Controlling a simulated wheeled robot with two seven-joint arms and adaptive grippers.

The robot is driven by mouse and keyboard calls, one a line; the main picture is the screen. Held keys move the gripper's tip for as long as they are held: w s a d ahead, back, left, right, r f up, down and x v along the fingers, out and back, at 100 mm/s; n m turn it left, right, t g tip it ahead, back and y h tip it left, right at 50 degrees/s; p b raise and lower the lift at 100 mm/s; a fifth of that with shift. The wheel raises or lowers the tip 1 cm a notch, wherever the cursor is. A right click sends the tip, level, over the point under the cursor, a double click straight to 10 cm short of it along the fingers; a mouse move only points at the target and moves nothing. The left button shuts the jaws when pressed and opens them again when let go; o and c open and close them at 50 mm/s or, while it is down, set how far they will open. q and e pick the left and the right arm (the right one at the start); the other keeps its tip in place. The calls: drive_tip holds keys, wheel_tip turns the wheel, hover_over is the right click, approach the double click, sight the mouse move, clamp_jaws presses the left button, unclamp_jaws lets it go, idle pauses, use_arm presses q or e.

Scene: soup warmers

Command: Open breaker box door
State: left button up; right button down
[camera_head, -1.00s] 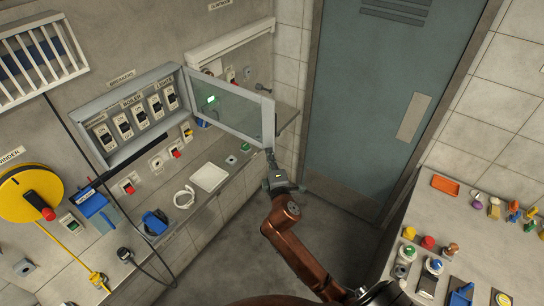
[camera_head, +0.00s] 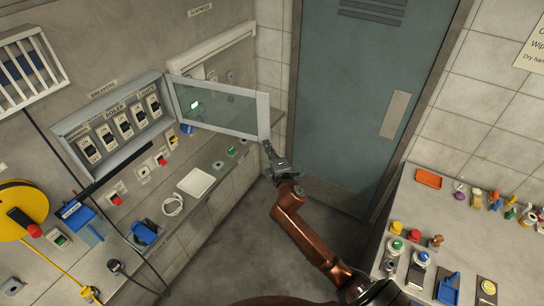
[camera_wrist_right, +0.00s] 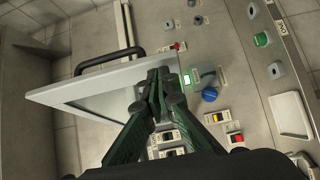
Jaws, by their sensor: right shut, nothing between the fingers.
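The breaker box (camera_head: 108,101) is on the wall at the left in the head view, with a row of black switches inside. Its glazed, grey-framed door (camera_head: 263,115) stands wide open, swung out to the right from the box's right side. My right gripper (camera_head: 268,148) is shut and empty at the door's lower free corner; contact cannot be told. In the right wrist view the shut fingers (camera_wrist_right: 163,78) overlap the door frame (camera_wrist_right: 75,87), and a black bar handle (camera_wrist_right: 110,60) sticks out beyond it. My left gripper is not in view.
A counter with a white plate (camera_head: 196,182) and several buttons runs below the box. A blue-grey room door (camera_head: 345,100) is behind the arm. A table (camera_head: 410,205) with small coloured objects is at the right. Floor between is clear.

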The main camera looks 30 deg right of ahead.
drive_tip(key=a+b+v, duration=0.1)
drive_tip(key=v, duration=1.2)
wheel_tip(320, 180, down, 37)
drive_tip(key=s+d+m+g+y+b, duration=0.1)
drive_tip(key=d+m+g+b, duration=0.25)
drive_tip(key=g+b, duration=0.2)
drive_tip(key=s+a+f+m+g+b, duration=0.1)
drive_tip(key=s+f+g, duration=0.1)
drive_tip(key=s+f, duration=0.5)
drive_tip(key=s+f+m+g+y+b, duration=0.1)
drive_tip(key=s+f+m, duration=0.15)
drive_tip(key=f, duration=0.85)
drive_tip(key=s+a+f+m+g+b, duration=0.1)
drive_tip(key=s+f+g, duration=0.1)
drive_tip(key=s+f, duration=0.5)
drive_tip(key=s+a+f+m+g+b, duration=0.1)
drive_tip(key=s+f+m+g, duration=0.1)
drive_tip(key=s+f, duration=0.6)
drive_tip(key=s+a+f+m+g+y+b, duration=0.1)
drive_tip(key=s+a+f+m+g, duration=0.1)
drive_tip(key=s+f, duration=0.7)
drive_tip(key=s+a+f+m+g+b, duration=0.2)
drive_tip(key=s+f, duration=0.6)
drive_tip(key=s, duration=1)
drive_tip(key=shift+a+f+y, duration=0.2)
drive_tip(key=shift+f+y, duration=0.2)
